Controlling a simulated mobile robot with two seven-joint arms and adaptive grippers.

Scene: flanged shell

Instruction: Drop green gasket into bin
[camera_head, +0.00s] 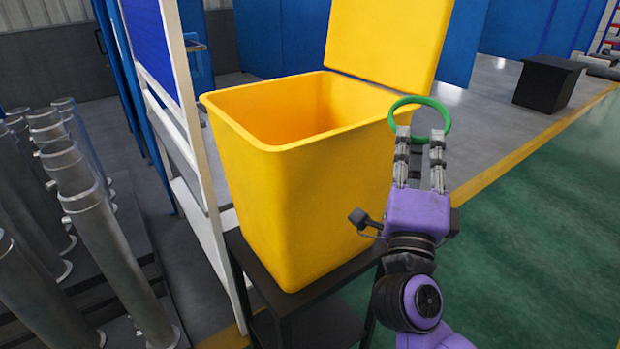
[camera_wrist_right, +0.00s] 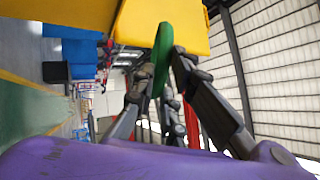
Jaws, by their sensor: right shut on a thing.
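The green gasket (camera_head: 447,116) is a thin ring held at the fingertips of my right gripper (camera_head: 420,138). The gripper is shut on the ring's near edge, and the ring stands up beyond the fingers. In the right wrist view the gasket (camera_wrist_right: 163,58) shows edge-on between the fingers (camera_wrist_right: 165,85). The yellow bin (camera_head: 300,195) is open at the top, with its lid (camera_head: 385,40) raised at the back. The gripper and gasket are at the right side of the bin in the head view, not over its opening. My left gripper is out of view.
The bin stands on a dark stand (camera_head: 310,310). A white-framed blue board (camera_head: 160,45) is close on its left. Several grey flanged pipes (camera_head: 95,215) stand at the far left. A black box (camera_head: 547,83) is at the back right. The green floor (camera_head: 540,240) at right is clear.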

